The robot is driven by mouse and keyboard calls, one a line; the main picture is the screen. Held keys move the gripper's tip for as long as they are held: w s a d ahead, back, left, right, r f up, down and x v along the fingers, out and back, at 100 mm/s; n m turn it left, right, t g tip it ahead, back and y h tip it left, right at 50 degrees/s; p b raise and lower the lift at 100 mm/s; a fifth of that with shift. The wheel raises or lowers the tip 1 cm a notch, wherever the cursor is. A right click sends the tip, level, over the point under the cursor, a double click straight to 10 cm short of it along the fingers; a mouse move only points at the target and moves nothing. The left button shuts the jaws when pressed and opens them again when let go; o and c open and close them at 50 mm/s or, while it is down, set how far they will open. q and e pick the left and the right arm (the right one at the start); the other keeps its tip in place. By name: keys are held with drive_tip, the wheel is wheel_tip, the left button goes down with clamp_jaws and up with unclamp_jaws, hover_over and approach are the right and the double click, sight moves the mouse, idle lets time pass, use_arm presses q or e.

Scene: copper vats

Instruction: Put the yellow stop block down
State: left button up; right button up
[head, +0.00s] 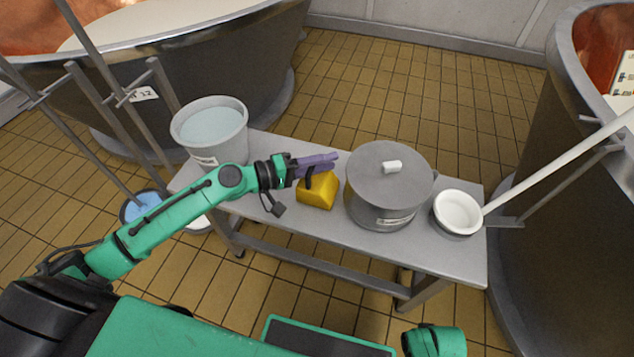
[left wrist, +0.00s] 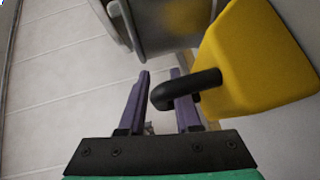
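The yellow stop block (head: 318,192) is on the grey bench (head: 295,228), left of the lidded pot, and seems to rest on its top. A black bent handle sticks out from the block; it shows clearly in the left wrist view, beside the yellow body (left wrist: 255,60). My left gripper (head: 336,160) has purple fingers just above and behind the block in the head view. In the left wrist view the fingers (left wrist: 160,72) are apart, with a gap between them. The handle crosses in front of the right-hand finger; I cannot tell whether they touch. My right gripper is out of view.
A lidded grey pot (head: 385,190) stands close on the block's right. Beyond it is a white bowl-shaped ladle (head: 458,212) with a long handle. A grey bucket (head: 210,130) stands at the bench's left end. Large vats flank the bench. Bare bench lies before the block.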

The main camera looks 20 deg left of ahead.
use_arm(q)
drive_tip(key=shift+w+d, duration=0.1)
clamp_jaws()
idle(1.3)
